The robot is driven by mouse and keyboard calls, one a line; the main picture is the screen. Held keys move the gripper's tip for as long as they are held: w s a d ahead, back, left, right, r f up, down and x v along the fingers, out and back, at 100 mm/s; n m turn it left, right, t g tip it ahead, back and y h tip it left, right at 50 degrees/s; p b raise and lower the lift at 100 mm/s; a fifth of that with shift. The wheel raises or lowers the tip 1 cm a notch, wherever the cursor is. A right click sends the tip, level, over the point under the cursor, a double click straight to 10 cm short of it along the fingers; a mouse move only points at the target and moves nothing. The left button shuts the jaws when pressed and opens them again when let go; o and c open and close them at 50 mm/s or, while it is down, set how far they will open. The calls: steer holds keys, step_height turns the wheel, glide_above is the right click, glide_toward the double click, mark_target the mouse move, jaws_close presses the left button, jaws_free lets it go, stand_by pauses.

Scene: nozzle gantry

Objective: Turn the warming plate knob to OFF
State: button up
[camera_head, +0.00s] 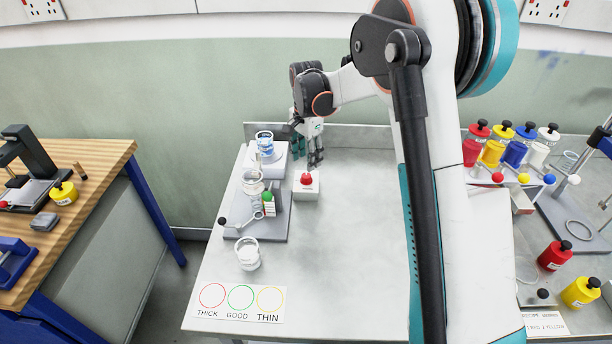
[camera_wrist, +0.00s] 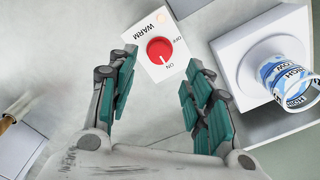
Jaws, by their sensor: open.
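The red knob (camera_wrist: 159,50) sits on a white box (camera_wrist: 143,31) labelled WARM, with ON and OFF lettering beside it. A faint light mark on the knob seems to face the ON side. In the head view the knob (camera_head: 306,179) is on the white box at the back of the bench. My gripper (camera_wrist: 158,80) is open and empty. Its teal-padded fingers lie either side of the knob in the wrist view, with no contact visible. In the head view my gripper (camera_head: 316,160) is just behind and above the box.
A white block (camera_wrist: 235,75) bearing a blue-labelled cup (camera_wrist: 284,80) stands close beside the knob box. A grey stand (camera_head: 273,226) with a green knob is in front of it, and a clear cup (camera_head: 248,254) stands nearer. The bench right of the box is clear.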

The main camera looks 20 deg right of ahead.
mark_target(306, 175)
step_height(306, 175, down, 7)
steer(key=shift+r+b, duration=0.1)
steer(key=shift+b, duration=0.7)
steer(key=c, duration=1.1)
